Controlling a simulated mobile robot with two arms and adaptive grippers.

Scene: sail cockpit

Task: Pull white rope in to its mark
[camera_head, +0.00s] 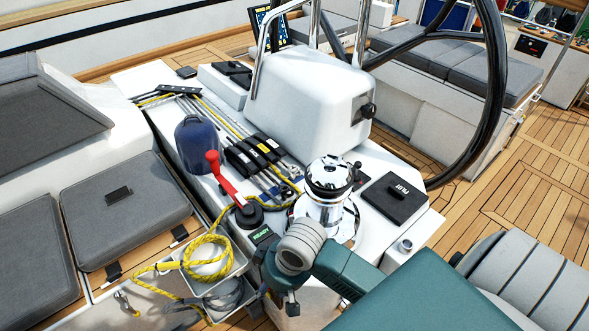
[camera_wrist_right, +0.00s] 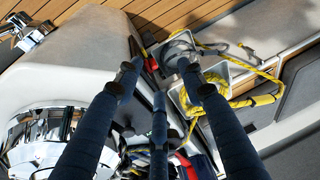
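A grey-white rope (camera_head: 228,295) lies coiled in the lower bin beside the console; it also shows in the right wrist view (camera_wrist_right: 179,49). Pale lines run along the console top through black clutches (camera_head: 254,153); I cannot tell which is the white rope, and I make out no mark. The chrome winch (camera_head: 326,188) stands on the console, and no rope can be made out on it. My right gripper (camera_wrist_right: 158,80) has its dark fingers apart, with nothing seen held between them. My left gripper is in neither view.
A yellow rope (camera_head: 207,250) hangs coiled over the upper bin. A red-handled lever (camera_head: 226,180), a navy cover (camera_head: 196,143) and a black PILOT panel (camera_head: 396,198) are on the console. The steering wheel (camera_head: 496,90) rises behind. Grey-cushioned seats (camera_head: 125,208) flank the left side.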

